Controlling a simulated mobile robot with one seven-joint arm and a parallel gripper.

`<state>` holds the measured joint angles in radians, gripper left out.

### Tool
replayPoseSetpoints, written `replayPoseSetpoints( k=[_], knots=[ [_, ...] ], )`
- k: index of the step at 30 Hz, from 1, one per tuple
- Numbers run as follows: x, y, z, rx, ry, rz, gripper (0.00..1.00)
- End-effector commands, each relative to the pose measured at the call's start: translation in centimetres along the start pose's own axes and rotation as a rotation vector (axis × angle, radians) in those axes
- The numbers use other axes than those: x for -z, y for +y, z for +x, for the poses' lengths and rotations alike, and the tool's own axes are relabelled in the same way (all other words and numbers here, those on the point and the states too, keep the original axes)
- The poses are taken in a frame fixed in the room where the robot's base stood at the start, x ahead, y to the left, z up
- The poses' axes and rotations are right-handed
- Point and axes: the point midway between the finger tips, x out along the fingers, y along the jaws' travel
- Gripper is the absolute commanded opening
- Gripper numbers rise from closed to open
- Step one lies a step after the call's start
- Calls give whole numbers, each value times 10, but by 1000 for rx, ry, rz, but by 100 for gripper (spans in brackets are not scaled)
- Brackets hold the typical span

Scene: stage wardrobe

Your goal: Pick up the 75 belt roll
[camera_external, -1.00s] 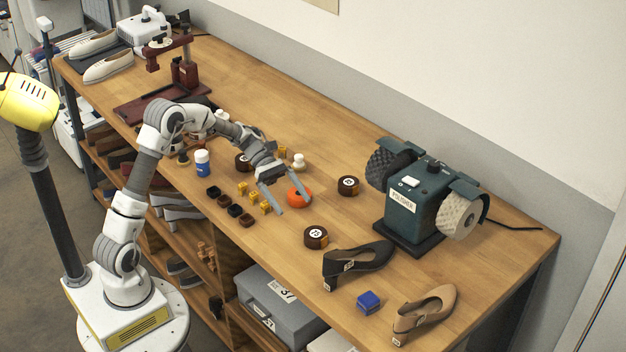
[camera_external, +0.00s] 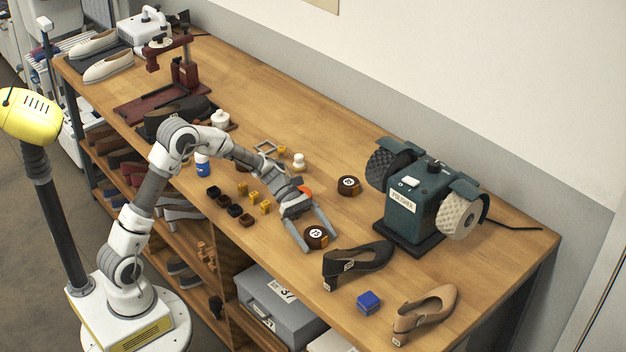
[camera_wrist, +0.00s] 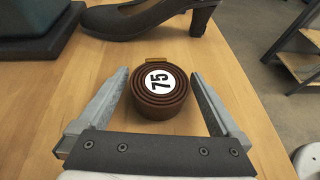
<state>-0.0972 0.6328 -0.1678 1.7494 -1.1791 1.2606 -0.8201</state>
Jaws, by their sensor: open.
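The 75 belt roll (camera_wrist: 160,103) is a dark brown coil with a white "75" label on top and a tan tab at its far edge. It lies on the wooden bench (camera_wrist: 250,135). In the external view, the 75 belt roll (camera_external: 316,243) is near the bench's front edge. My gripper (camera_wrist: 158,82) is open, with one finger on each side of the roll and visible gaps between them. In the external view, my gripper (camera_external: 322,243) is low over the bench around the roll. Whether the fingertips touch the bench is unclear.
A black heeled shoe (camera_external: 358,262) stands just beyond the roll. A blue box (camera_external: 368,302) and a tan shoe (camera_external: 425,312) lie to the right. The green polisher (camera_external: 413,205) stands behind.

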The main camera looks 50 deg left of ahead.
Motion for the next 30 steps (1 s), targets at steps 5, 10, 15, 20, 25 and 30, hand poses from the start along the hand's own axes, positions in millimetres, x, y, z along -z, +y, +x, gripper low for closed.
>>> replayPoseSetpoints(
  k=[5,10,15,20,25,30],
  knots=[
    [-1,0,0,-1,0,0,98],
    [-1,0,-1,-1,0,0,68],
    [0,0,-1,-1,0,0,37],
    [-1,0,-1,-1,0,1,17],
    [-1,0,-1,-1,0,1,17],
    [-10,0,-5,-1,-1,2,17]
  ],
)
